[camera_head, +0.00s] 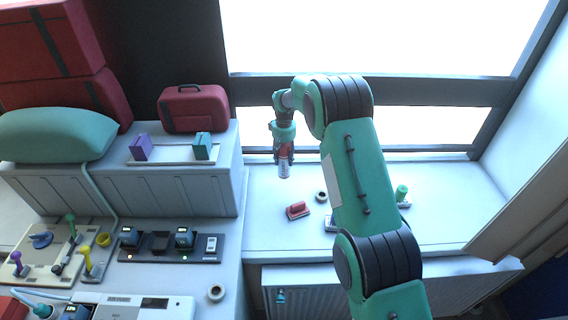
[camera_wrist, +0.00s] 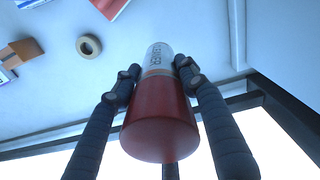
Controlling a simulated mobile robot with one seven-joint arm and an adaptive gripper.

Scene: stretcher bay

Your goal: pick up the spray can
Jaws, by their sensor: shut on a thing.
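The spray can (camera_head: 284,168) is a small cylinder with a red part and a white part. My gripper (camera_head: 283,156) is shut on it, with the can hanging below the fingers over the white window-side surface. In the wrist view the can (camera_wrist: 160,130) shows its red end close to the camera and its white, lettered part farther away. The dark fingers of my gripper (camera_wrist: 158,85) press on it from both sides. The can appears to be clear of the surface, though its exact height is hard to tell.
Below the can, a red block-like item (camera_head: 297,210) and a tape roll (camera_head: 321,196) lie on the sill (camera_head: 270,232). A green-knobbed item (camera_head: 402,194) stands right of my arm. A red case (camera_head: 194,108) sits on the grey cabinet at left. The window frame (camera_head: 420,92) is behind.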

